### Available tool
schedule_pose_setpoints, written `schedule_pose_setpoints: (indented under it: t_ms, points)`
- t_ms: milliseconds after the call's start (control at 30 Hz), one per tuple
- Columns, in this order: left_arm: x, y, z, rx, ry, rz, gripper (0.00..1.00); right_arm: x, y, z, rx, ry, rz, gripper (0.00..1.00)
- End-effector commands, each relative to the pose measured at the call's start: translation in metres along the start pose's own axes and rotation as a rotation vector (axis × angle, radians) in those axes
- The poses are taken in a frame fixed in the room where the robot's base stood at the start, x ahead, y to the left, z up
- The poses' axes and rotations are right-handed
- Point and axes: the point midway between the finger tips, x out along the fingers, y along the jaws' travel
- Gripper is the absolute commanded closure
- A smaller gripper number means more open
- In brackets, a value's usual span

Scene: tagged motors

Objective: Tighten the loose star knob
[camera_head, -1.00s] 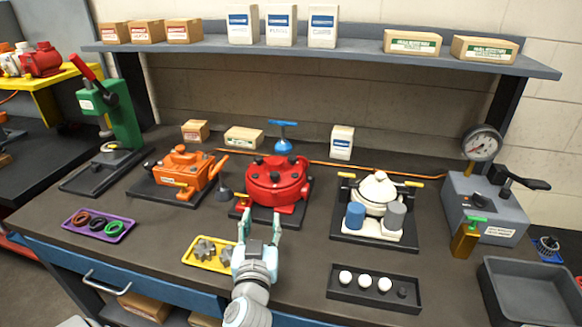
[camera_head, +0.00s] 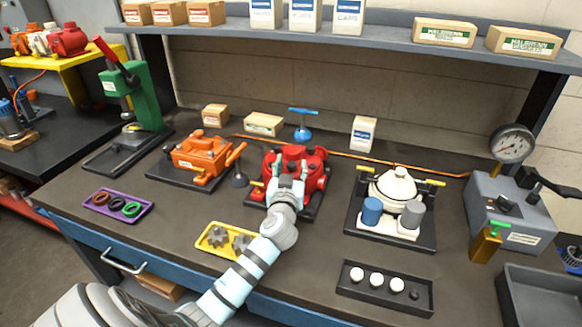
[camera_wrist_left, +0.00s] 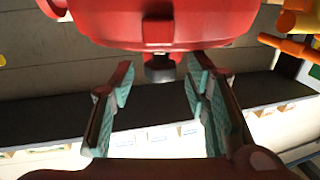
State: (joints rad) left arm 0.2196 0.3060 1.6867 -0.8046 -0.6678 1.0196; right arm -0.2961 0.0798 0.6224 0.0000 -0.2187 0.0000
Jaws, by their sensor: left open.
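The red round motor (camera_head: 311,170) sits on a black base plate, with several dark knobs on it. In the left wrist view its red body (camera_wrist_left: 160,22) fills the top, and a dark knob (camera_wrist_left: 160,70) sticks out from it. I cannot tell for certain that this is the loose star knob. My left gripper (camera_head: 290,176) is in front of the red motor and hides part of it. In the left wrist view the gripper (camera_wrist_left: 160,85) is open, its teal fingers on either side of the dark knob with gaps visible. My right gripper is not in view.
An orange motor (camera_head: 200,158) stands left of the red one, and a white motor (camera_head: 393,190) stands right. A yellow tray (camera_head: 209,250) with grey star-shaped parts lies by my left arm. A black tray (camera_head: 349,291) and a purple tray (camera_head: 91,209) lie near the front.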

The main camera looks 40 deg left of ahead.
Motion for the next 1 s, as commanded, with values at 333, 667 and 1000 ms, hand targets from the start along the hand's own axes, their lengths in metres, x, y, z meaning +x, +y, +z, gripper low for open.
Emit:
schedule_pose_setpoints:
  t_ms: [333, 667, 1000]
  points:
    - [0.0001, -0.0005, 0.0001, 0.001, 0.0, -0.001, 0.8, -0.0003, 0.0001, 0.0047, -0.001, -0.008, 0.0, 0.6]
    - [0.0, -0.0007, 0.0002, 0.001, 0.0, 0.005, 1.0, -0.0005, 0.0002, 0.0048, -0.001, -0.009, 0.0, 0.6]
    - [0.0009, -0.0034, -0.0001, 0.004, 0.0, 0.12, 1.0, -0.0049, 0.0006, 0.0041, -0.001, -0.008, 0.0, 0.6]
